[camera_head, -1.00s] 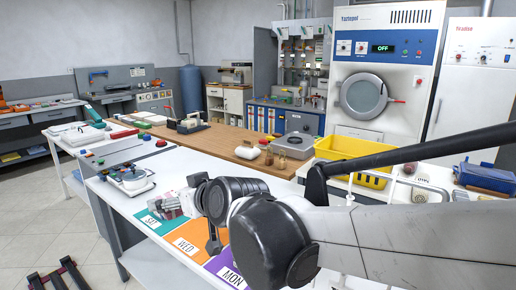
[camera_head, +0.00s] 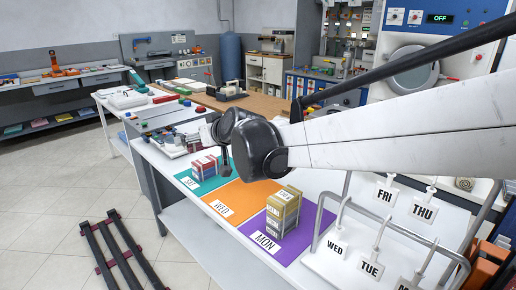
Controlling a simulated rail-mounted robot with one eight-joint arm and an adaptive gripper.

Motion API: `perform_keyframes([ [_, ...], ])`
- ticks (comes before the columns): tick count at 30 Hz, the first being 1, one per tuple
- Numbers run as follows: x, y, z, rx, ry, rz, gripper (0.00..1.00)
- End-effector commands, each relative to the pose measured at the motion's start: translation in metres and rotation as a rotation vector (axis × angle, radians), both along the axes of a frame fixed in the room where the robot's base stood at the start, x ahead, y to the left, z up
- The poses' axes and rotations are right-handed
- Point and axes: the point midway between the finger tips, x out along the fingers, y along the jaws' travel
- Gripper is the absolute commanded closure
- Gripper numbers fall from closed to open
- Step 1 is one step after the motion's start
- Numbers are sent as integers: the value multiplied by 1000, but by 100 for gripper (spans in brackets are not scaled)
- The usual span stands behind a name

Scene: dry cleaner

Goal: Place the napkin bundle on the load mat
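A red-and-white bundle (camera_head: 206,166) lies on a teal mat (camera_head: 193,183). A yellowish stacked bundle (camera_head: 283,213) stands on the purple mat marked MON (camera_head: 300,236). I cannot tell which of them is the napkin bundle. An orange mat marked WED (camera_head: 232,203) lies between the teal and purple mats. No mat is legibly marked as the load mat. My gripper (camera_head: 226,165) is seen from behind, largely hidden by my arm. One dark finger hangs down, in the picture just right of the red-and-white bundle. Whether it touches anything cannot be told.
A white rack with day tags such as FRI and THU (camera_head: 398,202) stands at the right, beside the purple mat. A metal tube frame (camera_head: 392,231) rises there. Clutter (camera_head: 185,139) fills the counter's far left end. A dark slatted rack (camera_head: 112,250) lies on the floor.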

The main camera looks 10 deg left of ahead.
Motion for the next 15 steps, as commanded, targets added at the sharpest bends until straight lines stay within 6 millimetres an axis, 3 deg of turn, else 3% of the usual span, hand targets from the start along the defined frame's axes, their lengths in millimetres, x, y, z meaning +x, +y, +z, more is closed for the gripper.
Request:
perform_keyframes([
  [15,99,87,-38,1,1,78,32],
])
